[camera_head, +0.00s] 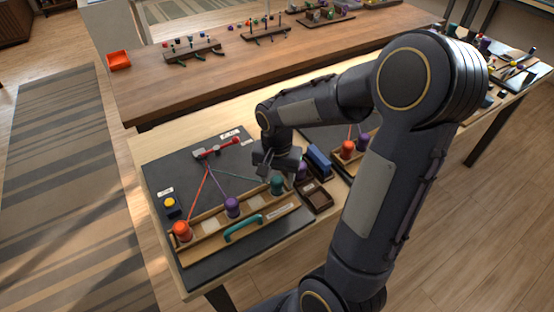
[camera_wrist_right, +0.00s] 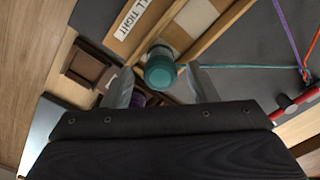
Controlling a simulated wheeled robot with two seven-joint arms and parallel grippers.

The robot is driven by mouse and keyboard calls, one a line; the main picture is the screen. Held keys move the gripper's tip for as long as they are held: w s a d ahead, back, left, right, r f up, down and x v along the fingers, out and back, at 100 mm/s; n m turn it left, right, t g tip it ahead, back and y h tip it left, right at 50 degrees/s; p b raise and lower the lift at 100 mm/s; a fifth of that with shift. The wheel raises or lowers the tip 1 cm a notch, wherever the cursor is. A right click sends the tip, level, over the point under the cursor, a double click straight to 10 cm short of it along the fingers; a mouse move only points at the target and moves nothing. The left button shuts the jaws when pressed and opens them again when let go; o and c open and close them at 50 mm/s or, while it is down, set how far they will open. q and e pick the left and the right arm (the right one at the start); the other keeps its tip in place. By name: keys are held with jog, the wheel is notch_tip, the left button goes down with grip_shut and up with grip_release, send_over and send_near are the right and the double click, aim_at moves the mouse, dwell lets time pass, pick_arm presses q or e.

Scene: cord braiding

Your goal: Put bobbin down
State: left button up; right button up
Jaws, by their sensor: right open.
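The teal bobbin (camera_head: 277,185) stands at the right end of the wooden rack (camera_head: 215,240), and its cord runs to the red clamp (camera_head: 216,148). My right gripper (camera_head: 276,168) is just above and beside it. In the right wrist view the teal bobbin (camera_wrist_right: 160,70) shows just beyond the gap between the open fingers (camera_wrist_right: 160,87), apparently not gripped. The orange bobbin (camera_head: 182,231) is at the rack's left end and the purple bobbin (camera_head: 232,207) near its middle, both with cords to the clamp. My left gripper is not in view.
A teal handle (camera_head: 243,229) is on the rack's front. A yellow button (camera_head: 170,203) sits at the board's left. A brown tray (camera_head: 316,197) and a blue block (camera_head: 319,158) lie right of the rack, with more bobbins (camera_head: 348,149) beyond. The dark board (camera_head: 170,165) has free room upper left.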

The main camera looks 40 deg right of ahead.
aim_at(277, 179)
notch_tip(277, 179, up, 11)
jog(key=s+a+n+t+y, duration=0.3)
jog(key=s+a+n+t, duration=0.2)
jog(key=s, duration=0.8)
jog(key=a+n+p, duration=0.1)
jog(key=a+n, duration=0.2)
jog(key=a, duration=0.2)
jog(key=shift+s+a+n+t+y, duration=0.2)
jog(key=shift+n+t+y, duration=0.1)
jog(key=shift+y, duration=0.1)
